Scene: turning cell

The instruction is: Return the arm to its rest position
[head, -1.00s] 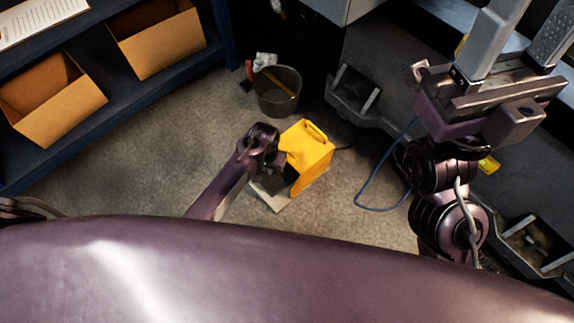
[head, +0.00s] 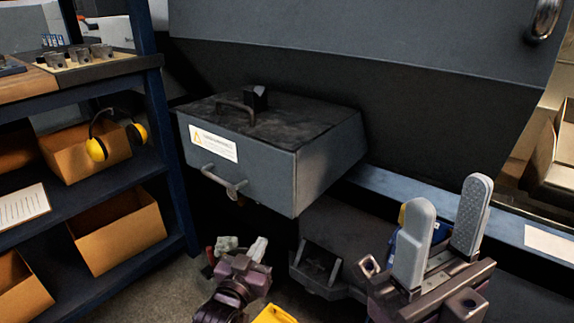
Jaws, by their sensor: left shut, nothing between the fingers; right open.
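My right gripper (head: 448,195) is at the lower right in the head view, its two pale grey fingers pointing up and standing apart with nothing between them. My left gripper (head: 258,248) is small at the lower middle, below the grey box, above purple links of my arm. Its fingers appear closed together and empty. Both grippers look clear of the things around them. Much of both arms lies below the picture's edge.
A grey box with a handle (head: 245,175) juts from the dark machine (head: 380,110) above my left gripper. A blue shelf (head: 168,150) with cardboard bins (head: 118,235) and yellow earmuffs (head: 97,149) stands left. A yellow object (head: 274,315) shows at the bottom edge.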

